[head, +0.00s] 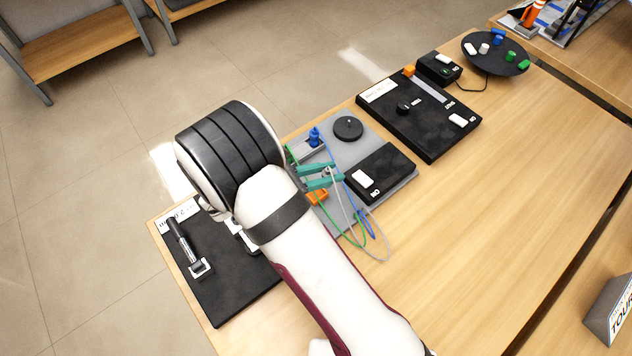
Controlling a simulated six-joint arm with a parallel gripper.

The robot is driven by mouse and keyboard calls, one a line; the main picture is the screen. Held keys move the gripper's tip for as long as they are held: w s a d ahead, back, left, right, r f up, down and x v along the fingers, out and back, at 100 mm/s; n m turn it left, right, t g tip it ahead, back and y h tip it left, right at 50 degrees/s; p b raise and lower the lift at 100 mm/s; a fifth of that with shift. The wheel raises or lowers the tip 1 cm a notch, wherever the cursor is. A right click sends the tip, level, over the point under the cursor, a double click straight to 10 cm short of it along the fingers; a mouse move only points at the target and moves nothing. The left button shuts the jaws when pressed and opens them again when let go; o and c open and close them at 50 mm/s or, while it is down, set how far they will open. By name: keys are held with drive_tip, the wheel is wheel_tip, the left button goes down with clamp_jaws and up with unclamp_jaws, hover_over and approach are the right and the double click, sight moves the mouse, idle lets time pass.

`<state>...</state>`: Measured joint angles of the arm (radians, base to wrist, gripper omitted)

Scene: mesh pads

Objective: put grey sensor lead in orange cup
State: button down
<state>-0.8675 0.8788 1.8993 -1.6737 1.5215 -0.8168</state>
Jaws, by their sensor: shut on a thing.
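My gripper (333,175), with two teal fingers, is over the left part of a grey board and is shut on the grey sensor lead (341,200). The lead's end is between the fingertips, and its pale cable curves down past the board's front edge. The orange cup (317,198) is just below the fingers in the picture, partly hidden by my gripper. I cannot tell the height of the lead's end over the board.
A blue lead (368,225) and a green lead (355,240) loop beside the grey one. A blue piece (314,138), a round black knob (348,128) and a black box (381,172) share the grey board (378,128). Black panels lie on both sides.

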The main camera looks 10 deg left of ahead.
drive_tip(key=shift+w+a+f, duration=0.25)
drive_tip(key=shift+a+f, duration=0.6)
drive_tip(key=shift+a, duration=0.3)
drive_tip(key=shift+f, duration=1.9)
drive_tip(key=c, duration=0.7)
unclamp_jaws()
drive_tip(key=shift+f, duration=0.15)
drive_tip(key=shift+o, duration=0.2)
drive_tip(key=shift+s+a+r, duration=0.15)
drive_tip(key=shift+a+r, duration=0.15)
drive_tip(key=v, duration=1.1)
drive_tip(key=shift+s+a, duration=0.15)
